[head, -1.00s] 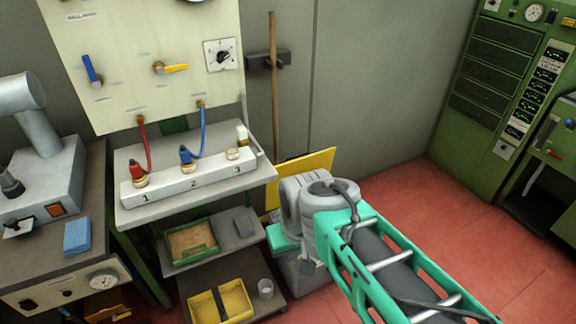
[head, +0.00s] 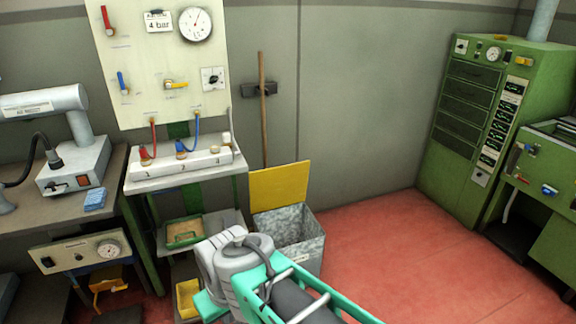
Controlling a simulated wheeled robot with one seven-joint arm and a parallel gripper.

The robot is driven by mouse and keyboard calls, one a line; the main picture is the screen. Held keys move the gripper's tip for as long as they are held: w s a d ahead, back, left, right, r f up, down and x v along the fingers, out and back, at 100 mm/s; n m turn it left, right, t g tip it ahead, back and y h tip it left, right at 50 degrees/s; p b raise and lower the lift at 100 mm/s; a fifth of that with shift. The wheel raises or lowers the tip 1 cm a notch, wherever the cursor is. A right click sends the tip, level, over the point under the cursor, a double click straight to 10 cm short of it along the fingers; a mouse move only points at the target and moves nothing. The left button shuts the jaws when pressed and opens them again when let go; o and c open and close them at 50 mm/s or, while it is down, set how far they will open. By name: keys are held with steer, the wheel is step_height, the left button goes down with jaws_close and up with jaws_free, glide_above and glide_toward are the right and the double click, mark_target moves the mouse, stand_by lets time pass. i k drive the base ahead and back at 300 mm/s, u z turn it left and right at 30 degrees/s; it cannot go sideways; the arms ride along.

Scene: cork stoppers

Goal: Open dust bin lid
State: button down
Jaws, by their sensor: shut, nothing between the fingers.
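The dust bin (head: 311,249) is a grey metal box standing on the red floor against the back wall, in the middle of the head view. Its yellow lid (head: 279,187) stands raised at the bin's back edge, near the wall, and the bin's mouth is open. My arm, with grey joints and a green frame, crosses in front of the bin's lower left part and hides it. My gripper does not show, so I cannot see where it is relative to the lid.
A broom handle (head: 263,110) hangs on the wall behind the lid. A shelf stand (head: 185,177) with numbered sockets is left of the bin. A green cabinet (head: 490,120) stands at the right. The red floor (head: 400,255) between bin and cabinet is clear.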

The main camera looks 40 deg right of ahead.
mark_target(277, 186)
steer(key=z, duration=0.7)
steer(key=i, duration=1.7)
steer(key=u, duration=0.75)
